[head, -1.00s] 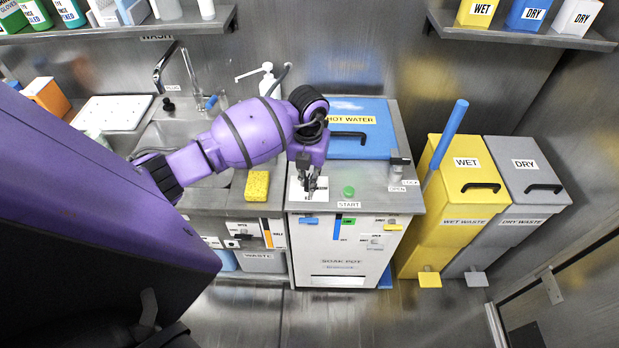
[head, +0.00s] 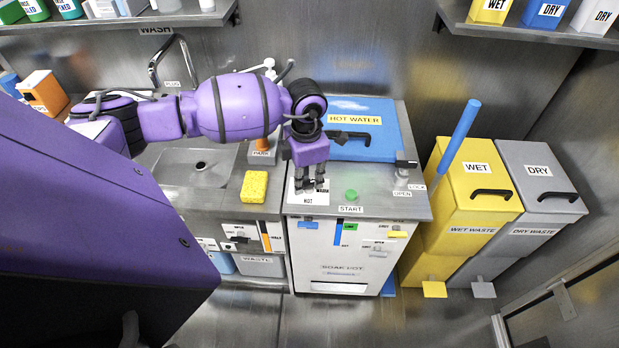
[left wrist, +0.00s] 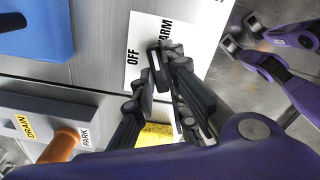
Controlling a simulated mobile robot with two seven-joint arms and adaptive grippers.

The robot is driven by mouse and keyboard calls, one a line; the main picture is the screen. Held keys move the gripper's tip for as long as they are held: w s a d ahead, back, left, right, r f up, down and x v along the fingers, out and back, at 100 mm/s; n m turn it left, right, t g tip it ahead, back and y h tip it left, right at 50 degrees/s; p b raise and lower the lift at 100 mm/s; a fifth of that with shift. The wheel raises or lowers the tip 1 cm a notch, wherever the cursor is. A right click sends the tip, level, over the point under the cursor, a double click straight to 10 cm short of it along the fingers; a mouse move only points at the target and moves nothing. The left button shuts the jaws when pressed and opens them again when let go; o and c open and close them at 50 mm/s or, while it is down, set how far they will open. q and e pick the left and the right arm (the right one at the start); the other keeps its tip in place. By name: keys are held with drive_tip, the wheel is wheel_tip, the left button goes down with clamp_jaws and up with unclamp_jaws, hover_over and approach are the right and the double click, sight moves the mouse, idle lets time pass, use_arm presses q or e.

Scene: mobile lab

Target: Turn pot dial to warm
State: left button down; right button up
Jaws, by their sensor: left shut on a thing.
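The pot dial (left wrist: 158,66) is a small dark knob on a white label card (left wrist: 146,30) on the soak pot's top. In the left wrist view the card reads OFF and part of WARM; in the head view the card (head: 308,201) shows HOT at its front edge. My left gripper (head: 311,186) points down over the card, and its dark fingers (left wrist: 163,72) are shut on the dial. The fingers hide most of the dial, so I cannot tell exactly which word it points to.
The green START button (head: 351,195) is just right of the dial. A blue HOT WATER lid (head: 385,118) with a black handle is behind. A yellow sponge (head: 255,186) and sink (head: 190,167) lie to the left; yellow (head: 470,190) and grey (head: 535,190) waste bins stand right.

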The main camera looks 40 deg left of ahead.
use_arm(q)
drive_tip(key=shift+a+f+m+b, duration=0.15)
drive_tip(key=shift+m+b, duration=0.35)
drive_tip(key=shift+m, duration=0.7)
drive_tip(key=shift+m+b, duration=0.45)
drive_tip(key=shift+m, duration=0.55)
use_arm(e)
drive_tip(key=shift+a+f, duration=0.15)
drive_tip(key=shift+f, duration=0.8)
drive_tip(key=shift+s+f, duration=0.15)
drive_tip(key=shift+s, duration=0.15)
use_arm(q)
drive_tip(key=c, duration=1.8)
unclamp_jaws()
use_arm(e)
drive_tip(key=shift+s, duration=0.25)
use_arm(q)
drive_tip(key=shift+o, duration=0.2)
